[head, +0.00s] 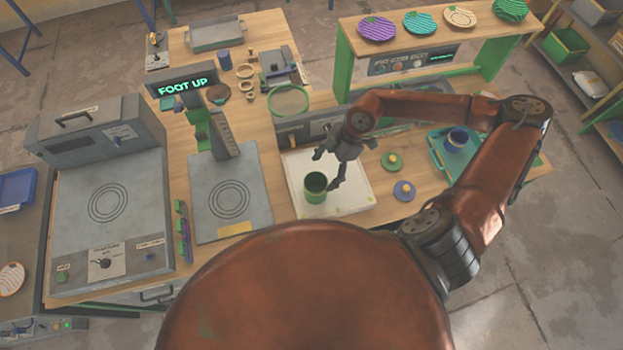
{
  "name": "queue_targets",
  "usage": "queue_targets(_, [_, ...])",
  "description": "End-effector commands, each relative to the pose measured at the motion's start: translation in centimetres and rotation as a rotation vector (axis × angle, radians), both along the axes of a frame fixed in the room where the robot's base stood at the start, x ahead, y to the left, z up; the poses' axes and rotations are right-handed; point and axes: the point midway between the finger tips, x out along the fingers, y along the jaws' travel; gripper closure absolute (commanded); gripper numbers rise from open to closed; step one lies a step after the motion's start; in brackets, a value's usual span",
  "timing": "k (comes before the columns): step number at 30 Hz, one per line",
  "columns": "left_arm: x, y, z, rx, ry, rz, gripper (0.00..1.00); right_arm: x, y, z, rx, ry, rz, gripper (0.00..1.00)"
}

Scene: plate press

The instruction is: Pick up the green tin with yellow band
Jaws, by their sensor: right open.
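A green tin (315,188) stands upright on a white board (345,195) near the middle of the bench. Its dark open top faces up, and I cannot make out a yellow band at this size. My right gripper (327,171) is open. Its arm comes in from the right, and its fingers are just above and to the right of the tin, with one finger close to the tin's right side. I cannot tell whether it touches. My left gripper is not in view.
A teal tray (437,153) holds a blue tin (457,139). A grey press (230,195) stands left. A green-sided shelf (440,45) with plates stands behind my right arm.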

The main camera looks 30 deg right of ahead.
Motion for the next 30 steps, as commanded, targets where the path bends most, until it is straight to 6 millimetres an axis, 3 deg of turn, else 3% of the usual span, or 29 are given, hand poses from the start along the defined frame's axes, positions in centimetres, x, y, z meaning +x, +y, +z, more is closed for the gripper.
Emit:
queue_targets(12, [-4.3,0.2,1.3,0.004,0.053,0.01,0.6,-0.8,1.6,-4.0,0.004,0.004,-0.02,0.25])
queue_targets(18, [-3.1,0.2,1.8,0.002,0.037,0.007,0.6,-0.6,2.6,-6.3,0.002,0.002,-0.019,0.25])
queue_targets(24, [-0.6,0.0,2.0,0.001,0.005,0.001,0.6,-0.5,2.7,-6.8,0.001,0.0,-0.018,0.25])
queue_targets(27, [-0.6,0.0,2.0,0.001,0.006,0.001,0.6,-0.5,2.8,-6.8,0.001,0.0,-0.017,0.25])
queue_targets(30, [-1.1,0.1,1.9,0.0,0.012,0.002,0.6,-0.5,2.8,-6.8,0.001,0.0,-0.017,0.32])
